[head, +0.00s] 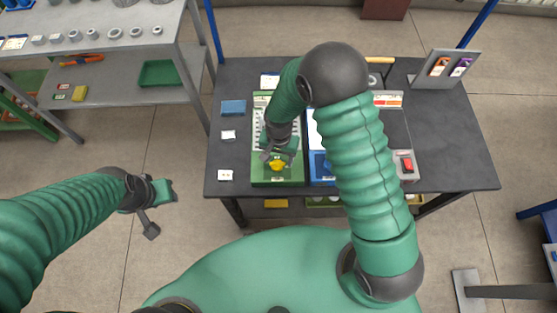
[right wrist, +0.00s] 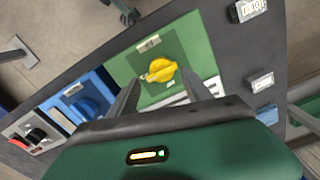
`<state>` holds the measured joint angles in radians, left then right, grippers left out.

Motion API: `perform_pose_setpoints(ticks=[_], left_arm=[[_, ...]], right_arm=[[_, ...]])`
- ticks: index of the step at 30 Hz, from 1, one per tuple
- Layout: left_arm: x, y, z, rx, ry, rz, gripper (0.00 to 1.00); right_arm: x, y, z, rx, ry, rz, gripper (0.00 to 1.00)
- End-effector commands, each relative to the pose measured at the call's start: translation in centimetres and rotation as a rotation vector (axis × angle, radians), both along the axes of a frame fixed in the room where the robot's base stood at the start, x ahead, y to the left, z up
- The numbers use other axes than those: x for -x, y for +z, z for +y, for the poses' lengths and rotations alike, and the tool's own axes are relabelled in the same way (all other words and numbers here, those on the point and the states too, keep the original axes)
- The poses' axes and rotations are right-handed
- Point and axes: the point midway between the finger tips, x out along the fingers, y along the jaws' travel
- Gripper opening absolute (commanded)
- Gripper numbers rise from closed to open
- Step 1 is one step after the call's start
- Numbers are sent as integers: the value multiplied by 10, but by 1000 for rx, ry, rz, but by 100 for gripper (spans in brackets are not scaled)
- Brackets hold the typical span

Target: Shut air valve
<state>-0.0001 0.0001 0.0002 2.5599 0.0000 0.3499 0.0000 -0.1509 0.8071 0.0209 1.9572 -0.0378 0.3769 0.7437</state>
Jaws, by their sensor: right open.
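A yellow valve knob (head: 277,165) sits on the near end of a green panel (head: 290,182) on the dark workbench. The yellow knob (right wrist: 160,71) also shows in the right wrist view. My right gripper (head: 272,154) is open just above it; in the wrist view its fingers lie on either side of the knob, and contact cannot be told. A blue knob (right wrist: 87,107) sits on the blue panel (right wrist: 62,93) beside it, partly behind my arm in the head view. No readable label tells which is the air valve. My left gripper (head: 152,208) is off the bench; its jaw state is unclear.
A grey unit with a red switch (head: 406,164) stands at the bench's right. A tilted stand (head: 447,68) holds cards at the back right. Small plates and a blue block (head: 233,107) lie left of the green panel. A metal shelf (head: 120,60) stands at the far left.

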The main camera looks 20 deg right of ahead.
Motion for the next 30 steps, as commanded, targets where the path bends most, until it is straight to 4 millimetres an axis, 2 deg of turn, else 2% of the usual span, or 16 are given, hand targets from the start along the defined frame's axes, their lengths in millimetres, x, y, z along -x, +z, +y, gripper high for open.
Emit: perform_pose_setpoints(ticks=[3, 6, 14, 25, 30], left_arm=[[0, 0, 0, 0, 0, 0, 36], [0, -1, 0, 0, 0, 0, 36], [0, -1, 0, 0, 1, 0, 36], [0, -1, 0, 0, 0, 0, 36], [0, 0, 0, 0, 0, 0, 36]], right_arm=[[1, -18, 1, 2, 1, 2, 57], [1, -25, 2, 3, 1, 1, 57], [0, -27, 1, 1, 1, 0, 57], [-1, -27, 0, 2, 0, -1, 8], [-1, -26, 0, 2, 6, -2, 7]])
